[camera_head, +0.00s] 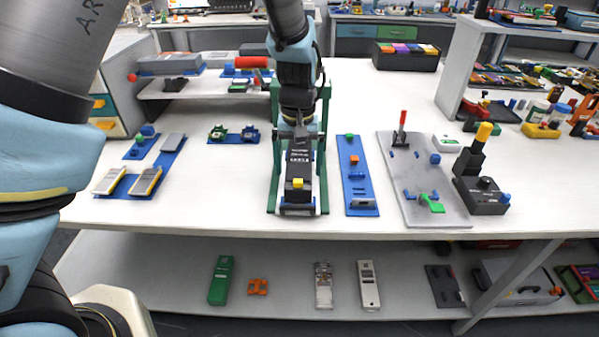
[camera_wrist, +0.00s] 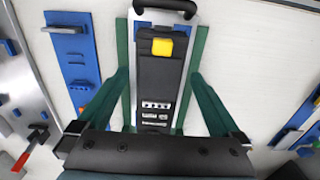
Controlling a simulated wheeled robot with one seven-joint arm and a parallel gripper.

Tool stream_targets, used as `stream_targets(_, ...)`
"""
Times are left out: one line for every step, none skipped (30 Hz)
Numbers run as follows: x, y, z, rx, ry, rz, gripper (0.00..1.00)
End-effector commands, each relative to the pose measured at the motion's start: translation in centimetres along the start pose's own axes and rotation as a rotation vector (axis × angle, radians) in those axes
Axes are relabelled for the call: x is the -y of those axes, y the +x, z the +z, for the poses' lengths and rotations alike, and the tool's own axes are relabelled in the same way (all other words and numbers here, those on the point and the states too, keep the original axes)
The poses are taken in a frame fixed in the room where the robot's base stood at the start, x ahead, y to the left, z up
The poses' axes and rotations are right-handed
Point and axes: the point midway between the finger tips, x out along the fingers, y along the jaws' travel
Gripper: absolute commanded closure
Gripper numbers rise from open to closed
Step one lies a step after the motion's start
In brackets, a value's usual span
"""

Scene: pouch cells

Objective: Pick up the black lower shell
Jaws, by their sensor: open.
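A long black shell (camera_head: 299,168) with white markings lies in a green-framed fixture (camera_head: 272,180) on the table, and I take it as the black lower shell. A yellow block (camera_head: 297,184) sits on its near end. In the wrist view the shell (camera_wrist: 158,88) lies lengthwise on a pale plate between green rails, with the yellow block (camera_wrist: 162,47) near the top. My gripper (camera_head: 299,131) is open and empty over the far end of the shell, between the green posts. The arm hides part of the fixture's back, and I cannot tell the exact gap to the shell.
Green posts (camera_head: 325,112) stand close on both sides of my gripper. A blue plate (camera_head: 358,177) and a grey board (camera_head: 422,190) with a red-handled clamp (camera_head: 402,122) lie to the right. A blue tray (camera_head: 137,182) lies left. Bare white table lies between.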

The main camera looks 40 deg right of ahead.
Motion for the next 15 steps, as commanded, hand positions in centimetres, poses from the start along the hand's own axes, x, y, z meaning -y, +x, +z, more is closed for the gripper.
stream_targets(0.0, 0.2, 0.1, 0.002, 0.000, -0.001, 0.00)
stream_targets(0.0, 0.4, 0.1, 0.002, 0.000, -0.001, 0.00)
stream_targets(0.0, 0.7, 0.1, 0.002, -0.001, -0.001, 0.00)
stream_targets(0.0, 1.0, 0.2, 0.003, -0.001, -0.001, 0.00)
stream_targets(0.0, 1.4, 0.3, 0.004, -0.001, -0.002, 0.00)
stream_targets(0.0, 1.9, 0.4, 0.004, 0.000, -0.002, 0.00)
stream_targets(0.0, 2.4, 0.4, 0.005, 0.000, -0.002, 0.00)
stream_targets(0.0, 2.8, 0.5, 0.004, -0.001, -0.002, 0.00)
stream_targets(0.0, 3.4, 0.5, 0.004, -0.002, -0.002, 0.00)
stream_targets(0.0, 3.9, 0.4, 0.003, -0.002, -0.001, 0.00)
stream_targets(0.0, 4.2, 0.4, 0.002, -0.001, -0.001, 0.00)
stream_targets(0.0, 4.6, 0.4, 0.003, 0.000, -0.001, 0.00)
stream_targets(0.0, 4.8, 0.4, 0.002, 0.000, -0.001, 0.00)
stream_targets(-0.1, 5.0, 0.4, 0.001, 0.000, 0.000, 0.00)
stream_targets(-0.1, 5.2, 0.4, 0.000, 0.000, 0.000, 0.00)
